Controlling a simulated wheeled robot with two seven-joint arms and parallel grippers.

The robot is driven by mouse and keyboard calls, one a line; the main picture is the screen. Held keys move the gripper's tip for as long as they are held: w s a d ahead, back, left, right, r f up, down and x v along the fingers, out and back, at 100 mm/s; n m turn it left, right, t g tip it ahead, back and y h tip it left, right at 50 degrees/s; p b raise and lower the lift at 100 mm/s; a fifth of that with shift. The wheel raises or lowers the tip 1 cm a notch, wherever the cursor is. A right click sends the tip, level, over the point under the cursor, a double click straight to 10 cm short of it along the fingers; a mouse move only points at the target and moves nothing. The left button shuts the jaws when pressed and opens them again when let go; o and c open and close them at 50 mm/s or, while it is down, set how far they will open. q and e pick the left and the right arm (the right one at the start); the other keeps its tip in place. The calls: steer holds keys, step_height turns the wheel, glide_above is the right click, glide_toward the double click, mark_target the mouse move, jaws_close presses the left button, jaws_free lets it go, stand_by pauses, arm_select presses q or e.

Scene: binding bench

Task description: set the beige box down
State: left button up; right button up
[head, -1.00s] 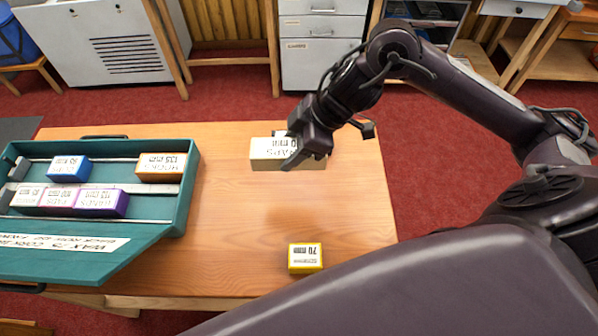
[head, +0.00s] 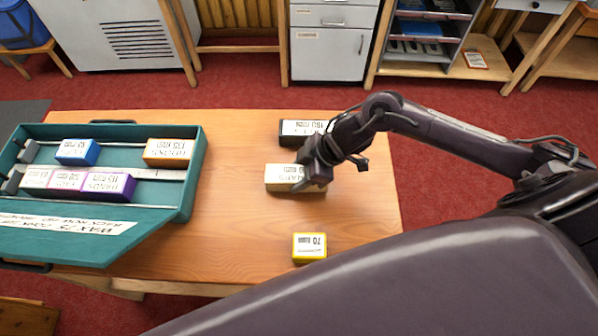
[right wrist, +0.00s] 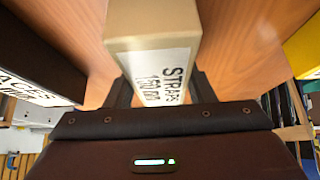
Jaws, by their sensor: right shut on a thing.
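The beige box (head: 283,178) has a white label on top and is over the right part of the wooden table. My right gripper (head: 312,180) is shut on it at its right end. In the right wrist view the beige box (right wrist: 155,30) sits between the two fingers of the gripper (right wrist: 163,88), its label reading "STRAPS 150". The box looks level and low over the wood; I cannot tell whether its underside touches the table. My left gripper is not in view.
A black box (head: 295,140) with a white label stands just behind the beige box. A yellow box (head: 309,247) stands nearer the front edge. A teal tray (head: 190,165) with several coloured boxes fills the table's left. Bare wood (head: 235,190) lies between tray and beige box.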

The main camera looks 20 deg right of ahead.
steer(key=shift+f, duration=0.15)
steer(key=o, duration=1.1)
steer(key=shift+r, duration=0.25)
steer(key=v, duration=1)
steer(key=shift+s+d, duration=0.1)
steer(key=shift+s, duration=0.05)
steer(key=shift+v, duration=0.9)
